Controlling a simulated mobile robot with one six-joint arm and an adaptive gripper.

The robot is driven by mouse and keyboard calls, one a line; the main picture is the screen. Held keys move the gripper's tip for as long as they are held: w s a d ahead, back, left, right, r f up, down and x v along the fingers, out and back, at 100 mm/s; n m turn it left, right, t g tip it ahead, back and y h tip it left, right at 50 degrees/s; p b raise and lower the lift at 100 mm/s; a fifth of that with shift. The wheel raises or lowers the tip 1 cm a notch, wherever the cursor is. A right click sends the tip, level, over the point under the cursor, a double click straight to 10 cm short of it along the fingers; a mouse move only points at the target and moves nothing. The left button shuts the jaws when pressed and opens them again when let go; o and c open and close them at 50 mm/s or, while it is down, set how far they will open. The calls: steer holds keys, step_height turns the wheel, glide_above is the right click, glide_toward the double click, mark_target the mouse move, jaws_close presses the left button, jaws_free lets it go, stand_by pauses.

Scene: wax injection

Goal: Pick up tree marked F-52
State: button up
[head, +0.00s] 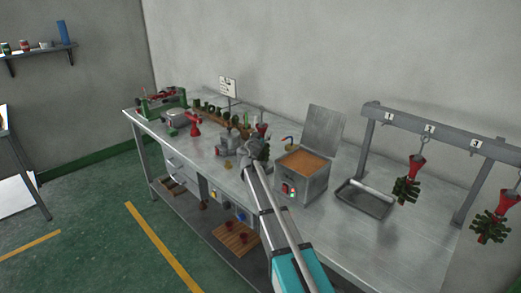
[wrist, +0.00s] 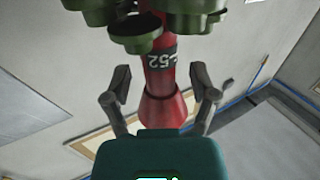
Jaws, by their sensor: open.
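The tree has a red stem (wrist: 160,82) with a dark band, on which a partly cut "-52" reads upside down in the wrist view. Green cup-shaped parts sit around the stem at the top of that view, and a red flared cup is at its lower end. My gripper (wrist: 160,90) is open, with one finger on each side of the red stem. Gaps show between the fingers and the stem. In the head view my gripper (head: 256,150) is over the bench among small items, and my arm hides part of the tree there.
A wax pot (head: 302,185) with an open lid stands right of my arm. Two red-and-green trees hang from a numbered rack (head: 440,125) at the right. A green-and-red device (head: 163,103) stands at the bench's far left.

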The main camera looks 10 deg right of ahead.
stand_by(0.5)
jaws_close()
